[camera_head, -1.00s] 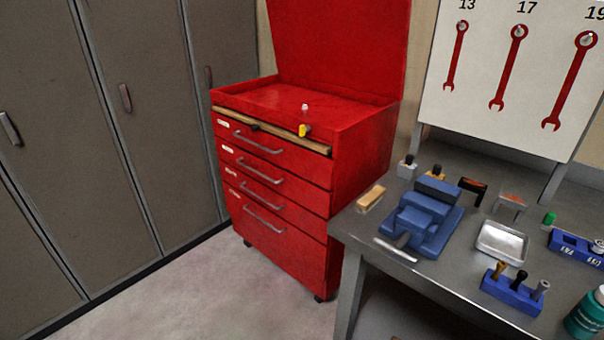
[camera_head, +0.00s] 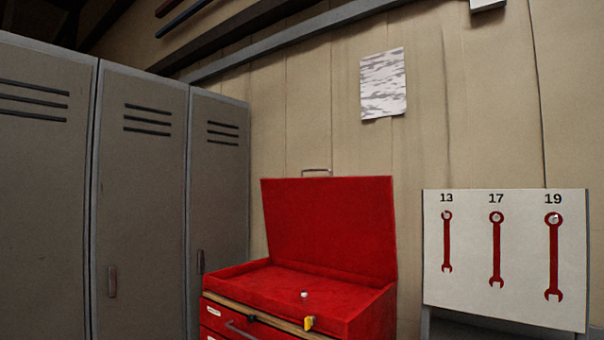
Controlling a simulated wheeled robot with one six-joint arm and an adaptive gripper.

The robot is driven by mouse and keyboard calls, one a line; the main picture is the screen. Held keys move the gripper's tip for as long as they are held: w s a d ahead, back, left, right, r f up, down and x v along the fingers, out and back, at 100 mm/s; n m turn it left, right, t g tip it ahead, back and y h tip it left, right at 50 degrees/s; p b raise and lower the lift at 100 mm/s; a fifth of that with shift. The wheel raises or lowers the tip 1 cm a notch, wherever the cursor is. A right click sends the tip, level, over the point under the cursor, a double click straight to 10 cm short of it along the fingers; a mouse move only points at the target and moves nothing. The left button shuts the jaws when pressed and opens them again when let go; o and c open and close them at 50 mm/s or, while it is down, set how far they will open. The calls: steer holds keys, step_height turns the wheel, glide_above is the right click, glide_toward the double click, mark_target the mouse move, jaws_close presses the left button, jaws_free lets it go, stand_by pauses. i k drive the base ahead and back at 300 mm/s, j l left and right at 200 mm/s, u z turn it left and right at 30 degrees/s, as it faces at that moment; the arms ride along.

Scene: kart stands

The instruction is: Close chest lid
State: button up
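The red tool chest stands against the wall at the lower middle of the head view, its lower drawers cut off by the picture's bottom edge. Its lid (camera_head: 330,225) is open and stands upright at the back, leaning slightly backward. A metal handle (camera_head: 317,171) sits on the lid's top edge. The chest's top compartment (camera_head: 285,284) is exposed, with a small pale object (camera_head: 304,294) in it. A yellow item (camera_head: 310,322) is at the front edge. My gripper is not in view.
Grey lockers (camera_head: 140,190) stand to the left of the chest. A white board (camera_head: 520,255) with wrench outlines marked 13, 17 and 19 is at the right. A paper sheet (camera_head: 383,84) hangs on the wall above the lid.

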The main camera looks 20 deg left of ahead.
mark_target(346, 224)
steer(key=j, duration=2.7)
steer(key=i+j, duration=0.15)
steer(key=j, duration=0.2)
steer(key=i+j, duration=0.1)
steer(key=j, duration=0.25)
steer(key=i+j+u, duration=0.1)
steer(key=j, duration=0.25)
steer(key=i+j, duration=0.2)
steer(key=k+j+u, duration=0.05)
steer(key=j, duration=0.05)
